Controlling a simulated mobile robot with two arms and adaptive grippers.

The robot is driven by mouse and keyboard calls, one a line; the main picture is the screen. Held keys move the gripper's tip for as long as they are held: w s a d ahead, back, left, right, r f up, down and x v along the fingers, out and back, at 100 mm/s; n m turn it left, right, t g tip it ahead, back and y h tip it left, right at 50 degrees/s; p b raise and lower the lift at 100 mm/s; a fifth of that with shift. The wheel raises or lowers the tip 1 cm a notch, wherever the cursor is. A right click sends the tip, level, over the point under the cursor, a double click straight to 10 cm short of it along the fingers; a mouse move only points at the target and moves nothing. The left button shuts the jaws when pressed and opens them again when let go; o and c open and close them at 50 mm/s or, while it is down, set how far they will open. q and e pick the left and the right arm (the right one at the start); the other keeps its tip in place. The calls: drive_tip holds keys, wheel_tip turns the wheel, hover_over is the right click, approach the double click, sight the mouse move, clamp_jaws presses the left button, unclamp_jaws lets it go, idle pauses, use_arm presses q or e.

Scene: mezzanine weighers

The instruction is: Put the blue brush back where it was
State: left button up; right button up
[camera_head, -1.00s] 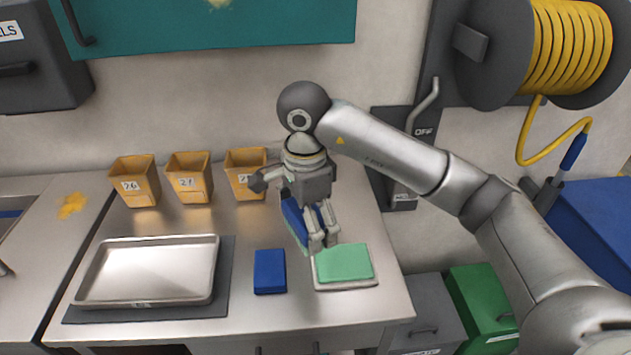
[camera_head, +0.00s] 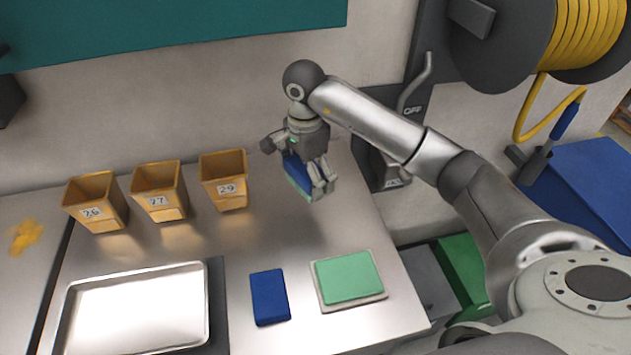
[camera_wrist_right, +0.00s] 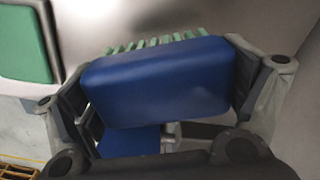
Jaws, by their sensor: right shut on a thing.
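The blue brush (camera_head: 298,172) is a blue block with pale green bristles below. My right gripper (camera_head: 317,185) is shut on it and holds it over the back right of the steel bench, right of the bin marked 29. In the right wrist view the brush (camera_wrist_right: 160,80) sits between both fingers (camera_wrist_right: 165,95), bristles along its far side. I cannot tell for sure whether the bristles touch the bench. My left gripper is not in view.
Three tan bins (camera_head: 224,180) stand along the back. A steel tray (camera_head: 130,312) lies front left on a dark mat. A blue block (camera_head: 269,296) and a green pad (camera_head: 348,279) on a pale base lie in front. Bare bench separates them from the bins.

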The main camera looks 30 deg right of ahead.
drive_tip(key=d+f, duration=0.1)
drive_tip(key=w+d+f, duration=0.1)
drive_tip(key=f, duration=0.1)
drive_tip(key=shift+w+d+f+p, duration=0.1)
drive_tip(key=shift+p, duration=0.3)
drive_tip(key=shift+w+d+f, duration=0.1)
drive_tip(key=shift+d+f, duration=0.05)
drive_tip(key=shift+f, duration=0.05)
drive_tip(key=f, duration=0.1)
drive_tip(key=f+p, duration=0.2)
drive_tip(key=shift+w+d, duration=0.1)
drive_tip(key=shift+d, duration=0.15)
drive_tip(key=shift+f, duration=0.45)
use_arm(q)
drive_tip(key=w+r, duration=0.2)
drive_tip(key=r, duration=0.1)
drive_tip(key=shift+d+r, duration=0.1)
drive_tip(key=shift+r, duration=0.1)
use_arm(e)
drive_tip(key=shift+f, duration=0.15)
drive_tip(key=o, duration=0.6)
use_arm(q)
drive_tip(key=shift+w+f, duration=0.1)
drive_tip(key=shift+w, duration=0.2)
use_arm(e)
drive_tip(key=shift+o, duration=0.2)
